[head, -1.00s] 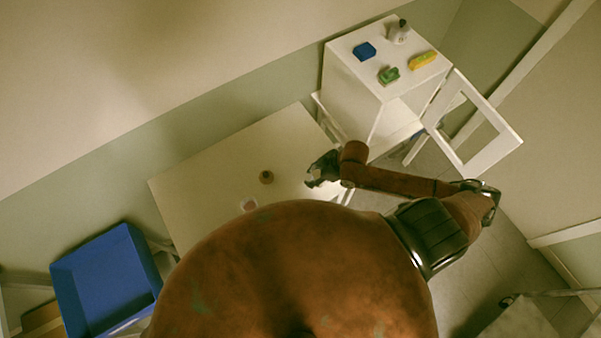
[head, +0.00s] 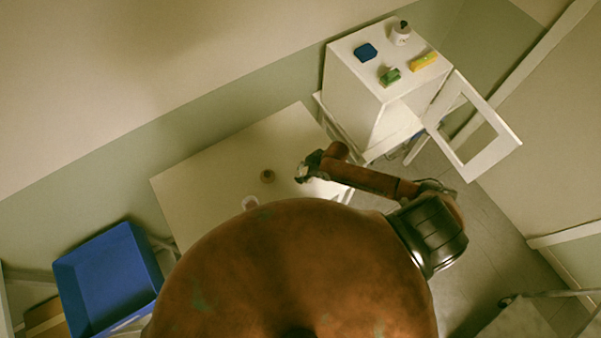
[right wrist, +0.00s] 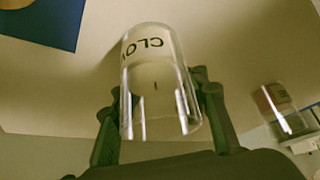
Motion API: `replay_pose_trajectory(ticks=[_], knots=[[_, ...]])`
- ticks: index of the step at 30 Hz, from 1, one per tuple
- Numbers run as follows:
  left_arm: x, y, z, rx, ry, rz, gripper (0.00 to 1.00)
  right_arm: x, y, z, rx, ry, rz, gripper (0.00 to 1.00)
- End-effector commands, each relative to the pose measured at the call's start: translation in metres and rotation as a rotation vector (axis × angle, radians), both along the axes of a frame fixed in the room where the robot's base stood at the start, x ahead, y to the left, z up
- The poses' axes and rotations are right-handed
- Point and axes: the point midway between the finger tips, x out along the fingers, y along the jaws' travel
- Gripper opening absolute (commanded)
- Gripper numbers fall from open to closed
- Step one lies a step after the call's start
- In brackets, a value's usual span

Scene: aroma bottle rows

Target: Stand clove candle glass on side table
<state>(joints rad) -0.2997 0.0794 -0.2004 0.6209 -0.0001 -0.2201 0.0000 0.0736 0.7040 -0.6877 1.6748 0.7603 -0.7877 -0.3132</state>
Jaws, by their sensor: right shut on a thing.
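The clove candle glass (right wrist: 160,85) is a clear tumbler with pale wax, a dark wick and lettering that starts "CLO". My right gripper (right wrist: 158,105) is shut on it, with a dark finger on each side. In the head view my right gripper (head: 301,172) is over the right part of a pale table (head: 205,180), and the glass is too small there to make out clearly. I cannot tell whether the glass touches a surface. My left gripper is out of view.
A small brown-topped jar (head: 267,176) and a whitish round thing (head: 250,202) stand on the pale table. A white cabinet (head: 350,95) with an open door (head: 493,150) holds several items on top. A blue crate (head: 105,280) is at left. Another glass (right wrist: 280,108) shows at right.

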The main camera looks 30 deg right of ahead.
Motion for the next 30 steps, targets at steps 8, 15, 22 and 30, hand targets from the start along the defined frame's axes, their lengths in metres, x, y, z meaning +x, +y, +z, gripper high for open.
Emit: replay_pose_trajectory(ticks=[8, 15, 22, 30], knots=[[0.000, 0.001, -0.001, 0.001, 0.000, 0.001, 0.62, 0.000, 0.000, -0.002, 0.000, 0.000, 0.000, 0.42], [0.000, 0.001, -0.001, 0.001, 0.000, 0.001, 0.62, 0.000, 0.000, -0.002, 0.000, 0.000, 0.000, 0.58], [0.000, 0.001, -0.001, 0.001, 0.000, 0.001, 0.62, 0.000, 0.000, -0.002, 0.000, 0.000, 0.000, 0.59], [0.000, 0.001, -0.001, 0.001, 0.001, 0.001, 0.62, -0.004, -0.006, 0.010, -0.002, -0.001, 0.000, 0.59]])
